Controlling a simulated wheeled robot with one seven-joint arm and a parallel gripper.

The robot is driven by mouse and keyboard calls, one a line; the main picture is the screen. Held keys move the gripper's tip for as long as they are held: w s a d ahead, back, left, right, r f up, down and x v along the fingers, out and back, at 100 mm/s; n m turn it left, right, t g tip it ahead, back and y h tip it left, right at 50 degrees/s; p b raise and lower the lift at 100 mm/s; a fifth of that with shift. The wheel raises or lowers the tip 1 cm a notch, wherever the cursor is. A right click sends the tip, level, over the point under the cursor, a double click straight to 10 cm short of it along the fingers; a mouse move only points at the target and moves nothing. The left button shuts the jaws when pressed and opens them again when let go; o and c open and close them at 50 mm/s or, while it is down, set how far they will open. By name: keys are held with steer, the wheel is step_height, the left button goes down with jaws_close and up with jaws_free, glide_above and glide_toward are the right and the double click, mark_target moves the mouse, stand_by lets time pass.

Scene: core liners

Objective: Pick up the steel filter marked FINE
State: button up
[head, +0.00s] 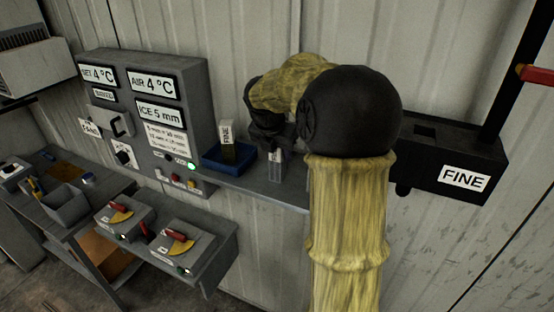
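A small upright block marked FINE (227,142), with a white label and a dark side, stands in a blue tray (229,165) on the grey shelf. I cannot tell its material. My gripper (275,156) is at the end of the black wrist, to the right of the tray and apart from the block. A small light grey piece (275,170) shows just below the wrist; I cannot tell whether it is a gripper finger or a separate thing. My arm hides part of the shelf. The finger opening is not clear.
A black box marked FINE (463,180), with a slot in its top, is on the right behind my arm. A grey control panel (140,110) stands left of the tray.

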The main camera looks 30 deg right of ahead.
steer(key=c, duration=0.6)
steer(key=shift+o, duration=0.2)
step_height(320, 180, up, 10)
steer(key=shift+b, duration=0.8)
